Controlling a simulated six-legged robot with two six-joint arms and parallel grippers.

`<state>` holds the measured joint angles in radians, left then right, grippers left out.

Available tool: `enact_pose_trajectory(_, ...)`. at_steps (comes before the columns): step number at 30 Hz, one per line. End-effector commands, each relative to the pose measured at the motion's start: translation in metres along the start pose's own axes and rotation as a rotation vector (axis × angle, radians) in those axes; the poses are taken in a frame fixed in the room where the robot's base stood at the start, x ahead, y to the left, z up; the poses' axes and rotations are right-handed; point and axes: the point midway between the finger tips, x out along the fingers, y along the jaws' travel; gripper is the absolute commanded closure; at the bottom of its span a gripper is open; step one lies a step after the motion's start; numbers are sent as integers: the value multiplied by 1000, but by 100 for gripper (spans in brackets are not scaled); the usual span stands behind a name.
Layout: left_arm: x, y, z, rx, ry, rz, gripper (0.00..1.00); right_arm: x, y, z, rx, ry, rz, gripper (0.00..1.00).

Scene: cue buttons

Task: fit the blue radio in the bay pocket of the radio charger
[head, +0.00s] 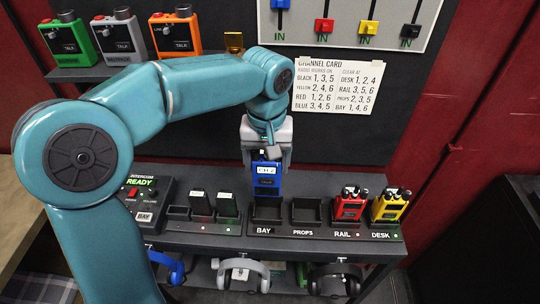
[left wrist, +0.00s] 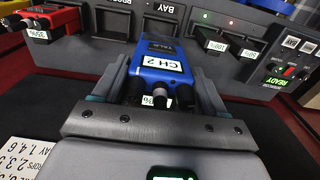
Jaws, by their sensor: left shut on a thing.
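The blue radio (head: 267,182) is upright between the fingers of my left gripper (head: 266,158), which is shut on it near its top. The radio's lower end is at the mouth of the pocket marked BAY on the radio charger (head: 267,213); I cannot tell whether it is above the rim or just inside. In the left wrist view, the blue radio (left wrist: 158,62) shows a "CH 2" label between the fingers of my left gripper (left wrist: 158,85), and its lower end points towards the charger (left wrist: 110,22). My right gripper is not in view.
The PROPS pocket (head: 306,211) is empty. A red radio (head: 350,204) stands in RAIL and a yellow radio (head: 390,206) in DESK. Black battery packs (head: 228,205) stand to the left, beside the intercom (head: 145,200). Headsets (head: 243,272) hang below the shelf. A channel card (head: 338,85) is behind.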

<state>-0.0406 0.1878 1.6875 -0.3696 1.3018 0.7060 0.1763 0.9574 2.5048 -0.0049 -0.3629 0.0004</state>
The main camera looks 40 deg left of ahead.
Motion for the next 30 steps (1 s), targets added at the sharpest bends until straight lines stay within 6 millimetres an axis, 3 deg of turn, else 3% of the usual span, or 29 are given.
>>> enact_pose_trajectory(23,56,4,-4,1,2,1,83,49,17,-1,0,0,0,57)
enact_pose_trajectory(30,53,4,-4,1,2,1,83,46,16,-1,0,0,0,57)
